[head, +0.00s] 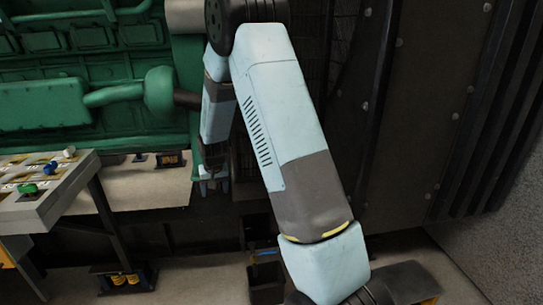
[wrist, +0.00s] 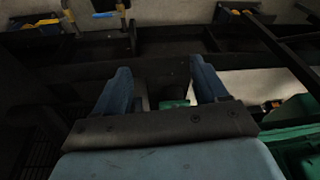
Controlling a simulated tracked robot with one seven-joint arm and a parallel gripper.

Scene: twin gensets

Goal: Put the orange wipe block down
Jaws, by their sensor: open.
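My gripper (head: 213,186) hangs beside the green engine in the head view, small and partly in shadow. In the wrist view my gripper (wrist: 160,78) has its two blue fingers spread wide apart, with nothing held between them. A dark beam and a small green part show beyond the gap. I cannot make out the orange wipe block in either view.
A green engine (head: 45,103) fills the left back. A grey panel table (head: 45,207) with coloured knobs stands at left. A black holder (head: 266,289) with a blue-handled item sits low in the middle. A dark ribbed wall (head: 430,100) stands at right.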

